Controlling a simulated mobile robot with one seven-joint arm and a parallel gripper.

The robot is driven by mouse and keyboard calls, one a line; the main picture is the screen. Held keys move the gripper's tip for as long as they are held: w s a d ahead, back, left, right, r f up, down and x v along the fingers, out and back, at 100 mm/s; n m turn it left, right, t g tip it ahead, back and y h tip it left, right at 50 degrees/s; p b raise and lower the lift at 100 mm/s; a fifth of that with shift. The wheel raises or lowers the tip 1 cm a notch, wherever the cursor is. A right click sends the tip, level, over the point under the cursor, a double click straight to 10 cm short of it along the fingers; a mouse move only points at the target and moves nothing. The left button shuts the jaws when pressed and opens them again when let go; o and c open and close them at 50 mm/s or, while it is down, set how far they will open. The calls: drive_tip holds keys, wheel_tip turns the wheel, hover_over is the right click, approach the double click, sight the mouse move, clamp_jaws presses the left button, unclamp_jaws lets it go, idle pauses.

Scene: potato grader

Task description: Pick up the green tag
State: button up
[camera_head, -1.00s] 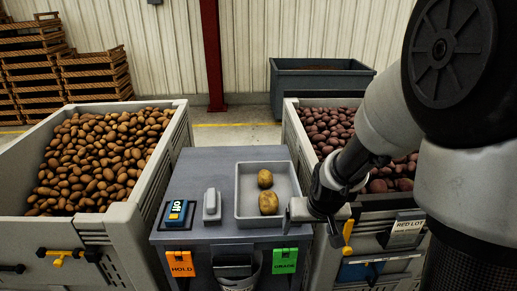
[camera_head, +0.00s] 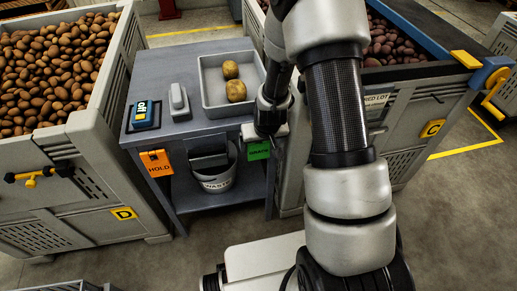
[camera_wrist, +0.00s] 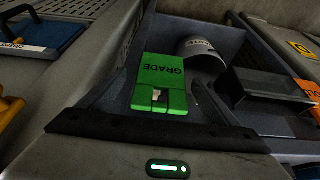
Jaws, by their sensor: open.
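The green tag (camera_head: 259,151), marked GRADE, hangs at the front edge of the grey table, right of the orange HOLD tag (camera_head: 156,162). In the wrist view the green tag (camera_wrist: 163,80) lies straight ahead, its lettering upside down, with a blocky lower end and a small pale spot. My gripper (camera_head: 262,131) is open and close above the tag in the head view, partly covering its top. The tag appears free of the jaws.
The table (camera_head: 185,139) carries a grey tray (camera_head: 206,99) with two potatoes, a blue switch (camera_head: 143,112) and a grey device (camera_head: 178,99). A waste bin (camera_head: 218,182) stands below. Potato crates flank the table on the left (camera_head: 97,112) and right (camera_head: 403,113).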

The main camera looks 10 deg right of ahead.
sight(259, 149)
drive_tip(key=x, duration=0.3)
drive_tip(key=b+x, duration=0.1)
drive_tip(key=x, duration=0.1)
drive_tip(key=shift+s+a+f, duration=0.15)
drive_tip(key=shift+s+f, duration=0.05)
drive_tip(key=shift+f, duration=0.2)
drive_tip(key=c, duration=1.2)
drive_tip(key=shift+r, duration=0.15)
